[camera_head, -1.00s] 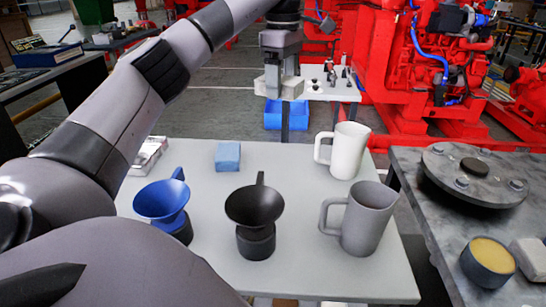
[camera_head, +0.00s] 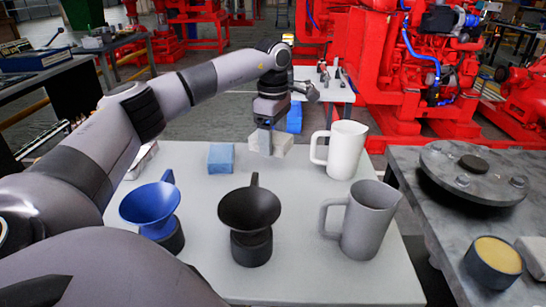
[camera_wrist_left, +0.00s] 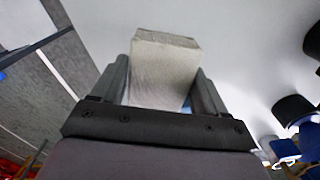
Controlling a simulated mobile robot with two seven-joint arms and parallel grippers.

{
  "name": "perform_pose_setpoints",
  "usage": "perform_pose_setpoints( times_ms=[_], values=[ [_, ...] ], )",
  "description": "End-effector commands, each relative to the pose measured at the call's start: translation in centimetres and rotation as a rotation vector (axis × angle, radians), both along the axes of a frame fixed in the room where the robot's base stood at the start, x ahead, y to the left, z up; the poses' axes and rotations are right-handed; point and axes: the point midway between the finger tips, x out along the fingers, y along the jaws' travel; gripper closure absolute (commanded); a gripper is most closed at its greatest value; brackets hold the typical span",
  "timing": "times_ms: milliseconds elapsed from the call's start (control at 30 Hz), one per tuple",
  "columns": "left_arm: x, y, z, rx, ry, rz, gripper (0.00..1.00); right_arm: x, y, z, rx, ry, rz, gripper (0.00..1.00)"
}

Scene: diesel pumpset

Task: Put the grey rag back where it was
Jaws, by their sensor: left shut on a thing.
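The grey rag (camera_head: 284,142) is a pale, folded block, seen at the far edge of the white table (camera_head: 305,230) in the head view. My left gripper (camera_head: 268,138) points down and is shut on it. In the left wrist view the rag (camera_wrist_left: 163,68) sits between the two fingers (camera_wrist_left: 160,90). I cannot tell whether the rag touches the table or hangs just above it. A blue folded block (camera_head: 221,158) lies on the table to its left. My right gripper is not in view.
A white jug (camera_head: 347,150) stands right of the rag and a grey jug (camera_head: 369,222) nearer. A blue funnel (camera_head: 150,205) and a black funnel (camera_head: 249,210) stand in front. A grey bench (camera_head: 440,215) is at the right. The table's middle is clear.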

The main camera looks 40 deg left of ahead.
Motion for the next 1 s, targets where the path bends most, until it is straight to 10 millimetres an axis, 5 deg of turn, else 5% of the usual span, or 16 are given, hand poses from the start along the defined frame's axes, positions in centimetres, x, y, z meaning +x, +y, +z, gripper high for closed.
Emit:
perform_pose_setpoints(
  times_ms=[433,800,833,900,1000],
  values=[
    [0.0,0.0,-4.9,-0.001,0.002,0.001,0.54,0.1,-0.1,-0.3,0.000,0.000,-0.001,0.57],
    [0.0,0.0,-5.3,-0.001,0.000,0.001,0.54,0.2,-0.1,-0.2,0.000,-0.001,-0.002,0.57],
    [0.0,0.0,-5.3,-0.001,-0.001,0.001,0.19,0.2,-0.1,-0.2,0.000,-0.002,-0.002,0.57],
    [0.0,0.0,-5.2,-0.001,-0.001,0.001,0.00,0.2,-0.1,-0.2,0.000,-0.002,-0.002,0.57],
    [0.0,0.0,-5.2,-0.001,-0.001,0.000,0.00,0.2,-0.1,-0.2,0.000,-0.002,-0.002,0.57]
  ],
)
